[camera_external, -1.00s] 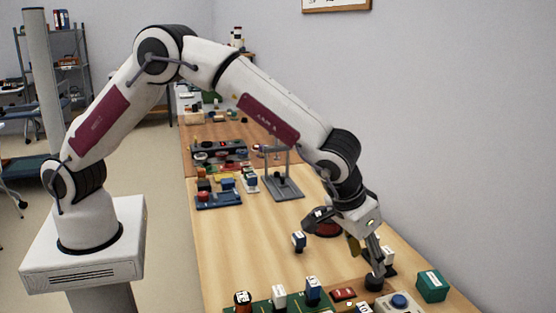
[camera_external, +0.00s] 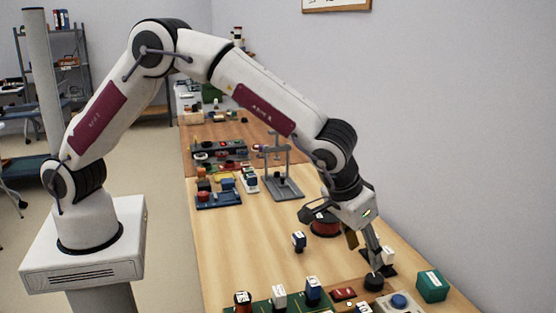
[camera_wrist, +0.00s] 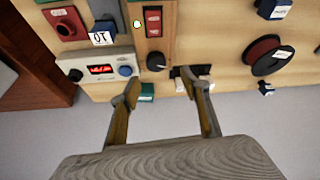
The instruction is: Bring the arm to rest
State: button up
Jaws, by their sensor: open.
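My gripper (camera_external: 340,240) hangs over the right side of the wooden table (camera_external: 245,250), at the end of my bent arm. It also shows in the wrist view (camera_wrist: 163,88), with its two fingers spread apart and nothing between them. The fingertips lie near a black knob (camera_wrist: 156,62) and a black part with white pieces (camera_wrist: 190,78). In the external view one finger points down close to the black knob (camera_external: 373,283). I cannot tell whether it touches it.
A green box (camera_external: 432,286) stands at the table's right edge. A unit with a blue button (camera_external: 399,301) and a green board (camera_external: 275,305) lie at the front. A red and black spool (camera_external: 325,226) sits behind my gripper. A grey stand (camera_external: 283,187) is farther back.

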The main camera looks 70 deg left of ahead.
jog(key=s+a+r, duration=0.7)
jog(key=a+r, duration=0.2)
jog(key=a, duration=0.1)
jog(key=s+a+r, duration=0.7)
jog(key=a+r, duration=0.2)
jog(key=s+a+m, duration=0.1)
jog(key=s+a, duration=0.4)
jog(key=s, duration=0.6)
jog(key=s+a+m+t, duration=0.1)
jog(key=s+a, duration=0.4)
jog(key=s, duration=0.7)
jog(key=shift+s+r+h, duration=0.15)
jog(key=shift+r+h, duration=0.05)
jog(key=shift+h, duration=0.2)
